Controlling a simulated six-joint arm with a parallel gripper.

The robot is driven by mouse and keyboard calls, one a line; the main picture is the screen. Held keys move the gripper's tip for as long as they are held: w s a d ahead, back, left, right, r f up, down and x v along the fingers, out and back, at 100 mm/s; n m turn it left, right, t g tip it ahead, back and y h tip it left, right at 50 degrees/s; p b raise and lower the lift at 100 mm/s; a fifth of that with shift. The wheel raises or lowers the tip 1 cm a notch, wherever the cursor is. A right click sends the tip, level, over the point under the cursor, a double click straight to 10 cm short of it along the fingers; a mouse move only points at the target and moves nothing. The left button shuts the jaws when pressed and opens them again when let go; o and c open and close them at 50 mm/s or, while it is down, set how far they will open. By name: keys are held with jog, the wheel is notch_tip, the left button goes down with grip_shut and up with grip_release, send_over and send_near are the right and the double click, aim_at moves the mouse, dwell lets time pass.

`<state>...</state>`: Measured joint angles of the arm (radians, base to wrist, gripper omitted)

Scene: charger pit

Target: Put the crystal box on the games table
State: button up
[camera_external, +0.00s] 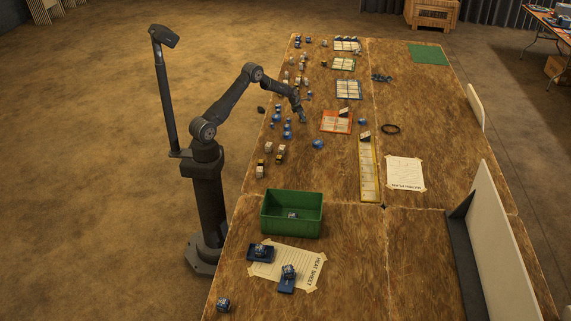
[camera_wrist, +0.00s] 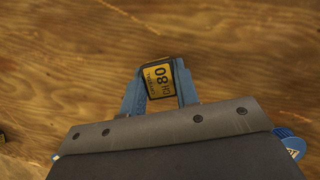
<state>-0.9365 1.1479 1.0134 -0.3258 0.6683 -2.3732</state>
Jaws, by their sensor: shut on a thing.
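My gripper (camera_external: 302,117) hangs low over the left part of the long wooden table (camera_external: 410,255). In the wrist view, its blue fingers (camera_wrist: 160,88) are shut on a small dark box (camera_wrist: 160,80) with a yellow label. Bare wood lies around the box. I cannot tell whether it touches the wood. In the external view the held box is too small to make out. No surface is plainly marked as the games table.
Several small boxes (camera_external: 268,148) and blue pieces (camera_external: 287,130) stand along the left edge. A white panel (camera_external: 507,245) stands at right. Another table (camera_external: 550,20) is far right.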

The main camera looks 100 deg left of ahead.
jog(key=shift+f, duration=0.15)
jog(key=o, duration=0.9)
jog(key=shift+o, duration=0.2)
jog(key=v, duration=1.2)
jog(key=x, duration=1.1)
jog(key=shift+w+f, duration=0.15)
jog(key=shift+f, duration=0.2)
jog(key=shift+w+a+r, duration=0.1)
jog(key=shift+a+r, duration=0.05)
jog(key=shift+r, duration=1.35)
